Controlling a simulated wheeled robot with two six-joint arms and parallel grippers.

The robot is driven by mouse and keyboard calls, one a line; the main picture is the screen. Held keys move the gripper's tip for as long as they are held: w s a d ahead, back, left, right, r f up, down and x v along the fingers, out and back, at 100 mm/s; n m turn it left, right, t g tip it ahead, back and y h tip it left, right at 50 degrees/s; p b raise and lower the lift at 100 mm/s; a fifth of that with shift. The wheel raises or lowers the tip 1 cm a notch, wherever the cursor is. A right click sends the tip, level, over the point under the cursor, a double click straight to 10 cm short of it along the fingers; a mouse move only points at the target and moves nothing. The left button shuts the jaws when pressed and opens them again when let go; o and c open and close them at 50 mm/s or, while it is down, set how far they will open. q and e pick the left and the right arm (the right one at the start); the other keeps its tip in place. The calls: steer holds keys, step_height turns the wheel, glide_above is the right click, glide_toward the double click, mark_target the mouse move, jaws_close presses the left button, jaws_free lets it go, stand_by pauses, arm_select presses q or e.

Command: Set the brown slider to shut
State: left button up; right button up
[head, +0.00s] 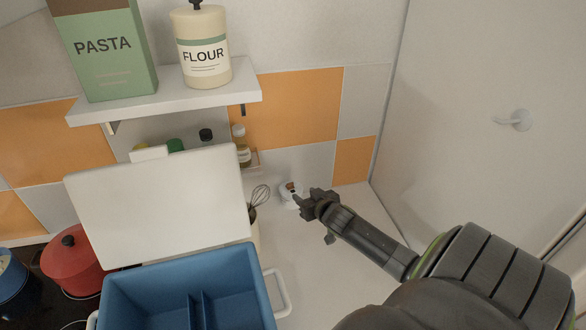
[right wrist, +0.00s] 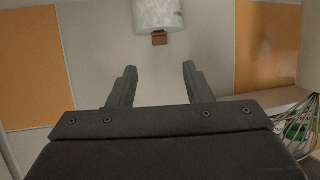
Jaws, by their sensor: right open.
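The brown slider (right wrist: 160,39) is a small block at the lower edge of a white rounded fitting (right wrist: 158,14) at the top of the right wrist view. In the head view the white fitting (head: 287,199) is low by the tiled wall, partly hidden by my right gripper, and the slider (head: 291,186) is a tiny brown spot on it. My right gripper (head: 304,203) is just right of the fitting. Its two fingers (right wrist: 159,78) are apart with nothing between them, and the slider lies beyond the tips, roughly between them in the picture. My left gripper is not in view.
A whisk (head: 259,195) stands in a holder left of the fitting. A shelf (head: 170,100) with pasta and flour hangs above. A white door (head: 480,100) is at right.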

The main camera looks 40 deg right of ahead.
mark_target(291, 184)
steer(key=b+x, duration=0.6)
steer(key=x, duration=0.2)
steer(key=shift+s+f, duration=0.1)
steer(key=shift+s, duration=0.05)
arm_select(q)
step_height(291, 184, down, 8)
steer(key=b, duration=0.2)
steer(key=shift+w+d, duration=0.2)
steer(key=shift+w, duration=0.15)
arm_select(e)
steer(key=shift+x, duration=0.9)
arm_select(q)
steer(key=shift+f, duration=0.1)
arm_select(e)
steer(key=shift+r, duration=0.25)
jaws_close()
